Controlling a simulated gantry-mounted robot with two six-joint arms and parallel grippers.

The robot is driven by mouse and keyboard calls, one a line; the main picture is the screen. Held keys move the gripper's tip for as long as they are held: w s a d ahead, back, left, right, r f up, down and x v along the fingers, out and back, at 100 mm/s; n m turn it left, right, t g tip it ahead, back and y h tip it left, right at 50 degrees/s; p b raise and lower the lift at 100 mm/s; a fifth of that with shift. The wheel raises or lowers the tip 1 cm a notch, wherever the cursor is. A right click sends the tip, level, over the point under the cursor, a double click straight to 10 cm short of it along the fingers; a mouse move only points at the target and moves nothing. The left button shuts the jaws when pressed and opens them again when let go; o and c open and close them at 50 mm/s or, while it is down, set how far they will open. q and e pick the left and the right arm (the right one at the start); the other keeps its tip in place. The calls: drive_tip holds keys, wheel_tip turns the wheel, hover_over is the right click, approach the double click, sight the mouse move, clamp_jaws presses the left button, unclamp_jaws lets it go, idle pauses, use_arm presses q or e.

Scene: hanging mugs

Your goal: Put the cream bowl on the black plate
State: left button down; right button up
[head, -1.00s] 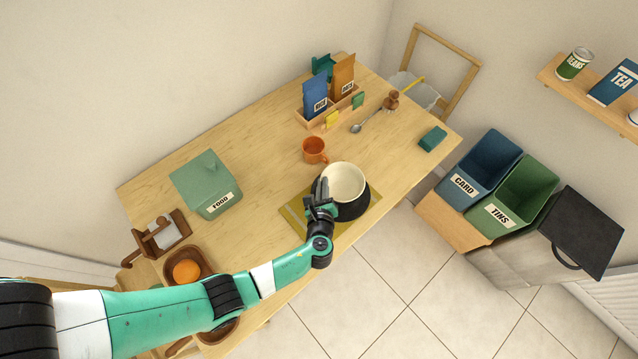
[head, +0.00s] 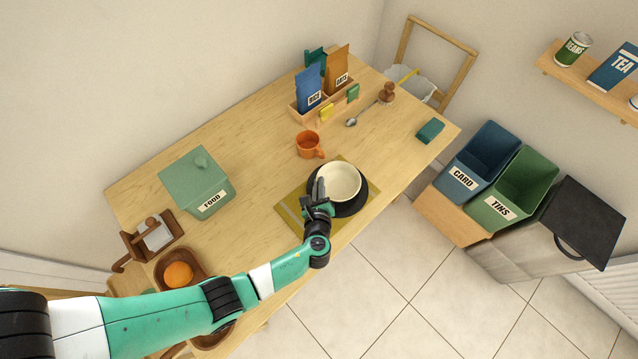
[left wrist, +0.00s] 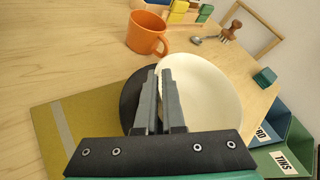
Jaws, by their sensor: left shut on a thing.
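The cream bowl (head: 341,182) is upright over the black plate (head: 350,210), whose dark rim shows around it. I cannot tell whether the bowl's base touches the plate. My left gripper (head: 320,187) is shut on the bowl's left rim. In the left wrist view, the fingers (left wrist: 164,80) pinch the rim of the bowl (left wrist: 205,100), and the plate (left wrist: 130,98) shows to the left beneath it. The plate lies on an olive mat (head: 291,212). My right gripper is not in view.
An orange mug (head: 307,145) stands just behind the mat. A green FOOD box (head: 190,180) and a wooden bowl with an orange (head: 178,274) are to the left. A spoon (head: 352,122) and a packet rack (head: 310,116) are at the back. Table between box and mug is clear.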

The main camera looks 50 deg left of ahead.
use_arm(q)
drive_tip(key=shift+f, duration=0.4)
drive_tip(key=shift+f+b, duration=0.3)
drive_tip(key=shift+b, duration=0.2)
drive_tip(key=c, duration=0.9)
unclamp_jaws()
drive_tip(key=shift+c, duration=0.2)
drive_tip(key=o, duration=0.3)
